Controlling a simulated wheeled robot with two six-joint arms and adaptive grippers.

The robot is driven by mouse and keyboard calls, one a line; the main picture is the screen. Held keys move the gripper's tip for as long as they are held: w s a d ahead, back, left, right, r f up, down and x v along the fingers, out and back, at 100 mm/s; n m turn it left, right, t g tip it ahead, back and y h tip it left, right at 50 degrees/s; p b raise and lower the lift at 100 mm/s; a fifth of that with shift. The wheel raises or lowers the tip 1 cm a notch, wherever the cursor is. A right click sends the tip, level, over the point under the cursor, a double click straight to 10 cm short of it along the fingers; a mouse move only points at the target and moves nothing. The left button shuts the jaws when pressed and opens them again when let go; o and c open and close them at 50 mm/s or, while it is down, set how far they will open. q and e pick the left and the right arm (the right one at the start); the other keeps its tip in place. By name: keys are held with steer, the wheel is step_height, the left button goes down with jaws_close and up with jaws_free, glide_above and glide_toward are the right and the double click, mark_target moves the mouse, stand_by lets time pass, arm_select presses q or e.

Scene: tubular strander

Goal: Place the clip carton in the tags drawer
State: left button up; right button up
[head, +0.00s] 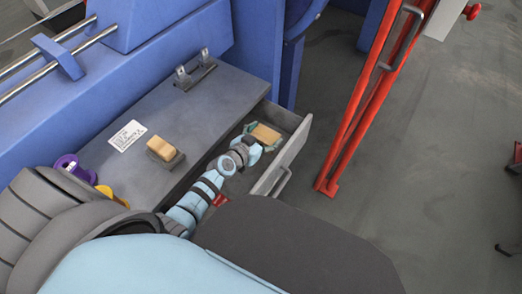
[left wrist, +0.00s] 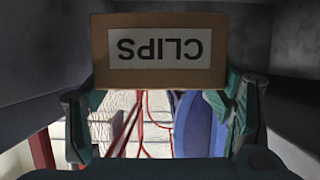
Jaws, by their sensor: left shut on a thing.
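The clip carton (head: 265,133) is a small brown box in the open grey drawer (head: 293,152). In the left wrist view the carton (left wrist: 160,49) shows a white label reading CLIPS, upside down. My left gripper (head: 262,137) is shut on the carton, its green fingers on either side of it. In the left wrist view the fingers of my gripper (left wrist: 160,100) reach up to the carton, with dark drawer walls around. Whether the carton touches the drawer floor I cannot tell. My right gripper is not in view.
A red item (head: 220,200) lies in the near part of the drawer. On the grey cabinet top (head: 205,105) are a tan block on a dark base (head: 163,151), a white label (head: 127,135) and a purple spool (head: 72,167). A red frame (head: 365,95) stands to the right.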

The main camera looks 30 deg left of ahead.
arm_select(q)
step_height(320, 180, down, 7)
steer(key=b, duration=0.4)
steer(key=shift+r+b, duration=0.15)
steer(key=shift+b, duration=0.15)
steer(key=shift+f, duration=0.2)
steer(key=shift+r, duration=0.25)
steer(key=shift+f, duration=0.1)
steer(key=o, duration=1)
steer(key=shift+o, duration=0.4)
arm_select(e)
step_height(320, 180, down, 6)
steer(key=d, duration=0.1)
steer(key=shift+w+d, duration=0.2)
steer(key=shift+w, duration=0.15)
